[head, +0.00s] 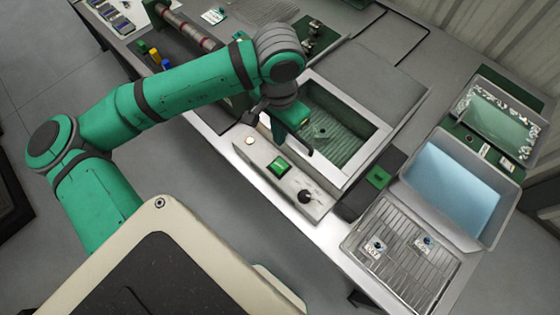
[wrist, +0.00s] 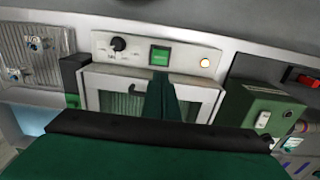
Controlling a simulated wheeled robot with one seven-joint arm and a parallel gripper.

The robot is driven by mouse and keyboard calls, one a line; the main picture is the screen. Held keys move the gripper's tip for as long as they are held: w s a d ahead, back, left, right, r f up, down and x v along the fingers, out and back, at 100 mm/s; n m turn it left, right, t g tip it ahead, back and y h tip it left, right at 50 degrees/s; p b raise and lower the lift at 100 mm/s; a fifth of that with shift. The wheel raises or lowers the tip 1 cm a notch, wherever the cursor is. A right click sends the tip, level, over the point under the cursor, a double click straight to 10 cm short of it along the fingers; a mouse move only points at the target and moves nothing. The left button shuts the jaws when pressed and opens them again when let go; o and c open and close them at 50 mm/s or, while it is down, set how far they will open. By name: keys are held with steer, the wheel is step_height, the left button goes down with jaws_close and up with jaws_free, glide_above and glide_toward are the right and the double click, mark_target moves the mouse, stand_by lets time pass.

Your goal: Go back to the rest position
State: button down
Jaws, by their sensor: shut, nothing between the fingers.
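My gripper (head: 309,151) hangs over the near edge of a grey machine with an open basin (head: 373,140), at the end of my bent green arm. Its fingers are shut with nothing between them. In the wrist view the closed fingers (wrist: 161,76) point toward the machine's front panel. That panel carries a green button (head: 279,166), a black knob (head: 305,196) and a small round light (head: 249,141). In the wrist view the green button (wrist: 159,56) is just beyond the fingertips. I cannot tell whether the fingers touch the machine.
Right of the machine are a wire rack tray (head: 378,283) with small parts, a bin of blue liquid (head: 412,166) and another tray (head: 484,84). A long roller (head: 190,27) and small coloured pieces lie at the upper left. Open floor (head: 40,85) lies left of the bench.

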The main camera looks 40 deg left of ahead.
stand_by(0.4)
steer(key=s+a+f+n+t, duration=0.1)
steer(key=s+a+f+t, duration=0.1)
steer(key=s+f, duration=0.6)
steer(key=s+a+f+n+t, duration=0.1)
steer(key=s+a+f+t, duration=0.15)
steer(key=f, duration=0.95)
steer(key=s+d+f+t, duration=0.4)
steer(key=s+d, duration=0.3)
steer(key=d, duration=0.2)
steer(key=w+d+r+t, duration=0.1)
steer(key=d+r+t, duration=0.2)
steer(key=d, duration=0.6)
steer(key=d+r+m+t, duration=0.1)
steer(key=d+r+t, duration=0.3)
steer(key=d+r, duration=0.4)
steer(key=shift+w+d+r, duration=0.25)
steer(key=shift+w+d, duration=0.15)
steer(key=shift+d, duration=0.8)
